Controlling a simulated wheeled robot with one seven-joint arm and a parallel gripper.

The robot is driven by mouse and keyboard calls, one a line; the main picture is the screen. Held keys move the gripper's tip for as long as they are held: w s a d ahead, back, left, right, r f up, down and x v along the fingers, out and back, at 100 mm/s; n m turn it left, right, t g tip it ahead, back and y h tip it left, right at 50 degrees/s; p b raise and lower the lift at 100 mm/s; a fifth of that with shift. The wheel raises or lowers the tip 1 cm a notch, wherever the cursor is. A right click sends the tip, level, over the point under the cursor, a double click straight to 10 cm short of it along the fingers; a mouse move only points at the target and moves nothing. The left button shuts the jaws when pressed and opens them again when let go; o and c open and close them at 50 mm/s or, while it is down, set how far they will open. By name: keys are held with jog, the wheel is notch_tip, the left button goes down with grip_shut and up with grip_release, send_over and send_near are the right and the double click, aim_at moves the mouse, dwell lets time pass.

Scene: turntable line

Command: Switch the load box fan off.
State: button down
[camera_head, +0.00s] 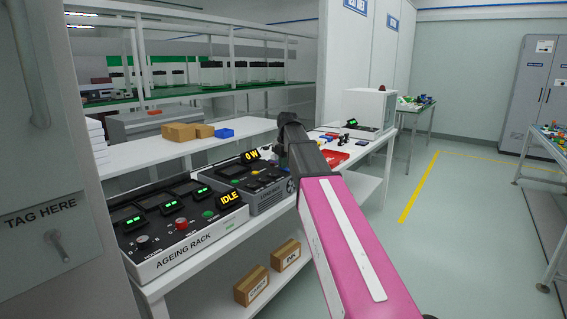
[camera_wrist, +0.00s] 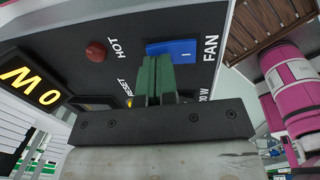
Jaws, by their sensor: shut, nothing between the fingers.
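The load box (camera_head: 265,193) stands on the white bench, partly hidden by my arm in the head view. Its black panel (camera_wrist: 120,55) fills much of the wrist view. The blue FAN rocker switch (camera_wrist: 172,50) carries a white line mark and sits beside the FAN label. I cannot tell for sure which way it is tipped. My gripper (camera_wrist: 157,62) is shut and empty, its green fingertips right at the switch's lower edge in the picture; whether they touch it is unclear. The display (camera_wrist: 30,88) reads 0 W. The gripper fingers are not distinguishable in the head view.
On the same panel are a red HOT lamp (camera_wrist: 96,51) and a yellow RESET button (camera_wrist: 129,102), partly covered by my gripper. The ageing rack (camera_head: 180,235), showing IDLE, stands beside the load box. Cartons (camera_head: 252,287) lie on the lower shelf.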

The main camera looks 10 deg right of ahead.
jog(key=shift+f, duration=0.2)
dwell(0.3)
jog(key=shift+s+d+r, duration=0.25)
jog(key=shift+s+d, duration=0.25)
jog(key=shift+r, duration=0.1)
